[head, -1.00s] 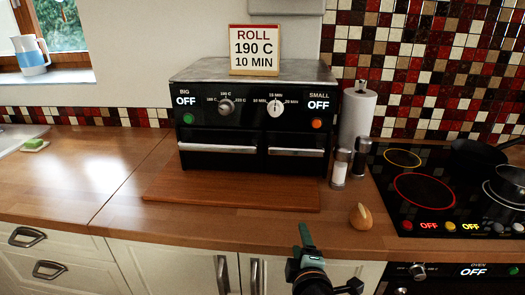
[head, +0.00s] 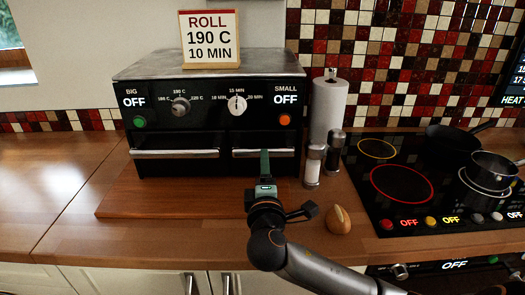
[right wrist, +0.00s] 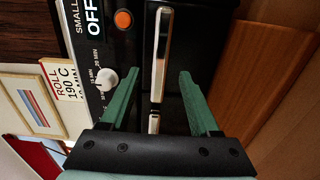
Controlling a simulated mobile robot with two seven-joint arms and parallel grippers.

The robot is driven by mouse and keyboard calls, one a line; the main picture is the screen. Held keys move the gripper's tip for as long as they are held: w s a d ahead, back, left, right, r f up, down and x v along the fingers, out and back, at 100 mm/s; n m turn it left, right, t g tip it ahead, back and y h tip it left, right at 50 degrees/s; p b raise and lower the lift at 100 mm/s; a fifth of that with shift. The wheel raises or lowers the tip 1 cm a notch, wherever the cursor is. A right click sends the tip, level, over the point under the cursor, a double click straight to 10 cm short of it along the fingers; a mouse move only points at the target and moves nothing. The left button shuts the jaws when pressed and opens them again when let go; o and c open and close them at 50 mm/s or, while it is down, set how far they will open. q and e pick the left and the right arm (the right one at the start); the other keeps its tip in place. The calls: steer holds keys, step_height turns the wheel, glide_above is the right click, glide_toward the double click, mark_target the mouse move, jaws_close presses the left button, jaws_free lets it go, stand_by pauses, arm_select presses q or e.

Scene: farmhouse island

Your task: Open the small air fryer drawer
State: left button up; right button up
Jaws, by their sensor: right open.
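The black air fryer (head: 205,110) stands on a wooden board, with a BIG side and a SMALL side. Its small drawer (head: 280,167) is closed, with a silver bar handle (head: 284,153) at its top. My right gripper (head: 265,156) is in front of this handle and hides part of it. In the right wrist view, the open green fingers of my right gripper (right wrist: 159,76) lie either side of the handle (right wrist: 160,50), with nothing held between them. I cannot tell whether they touch it. My left gripper is out of view.
The wooden board (head: 150,200) extends in front of the fryer. Salt and pepper shakers (head: 313,166) and a paper towel roll (head: 328,110) stand close right. The hob (head: 400,185) is further right; the left counter is clear.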

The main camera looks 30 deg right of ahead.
mark_target(262, 138)
steer(key=x, duration=0.7)
steer(key=shift+w, duration=0.1)
jaws_close()
stand_by(0.3)
stand_by(0.9)
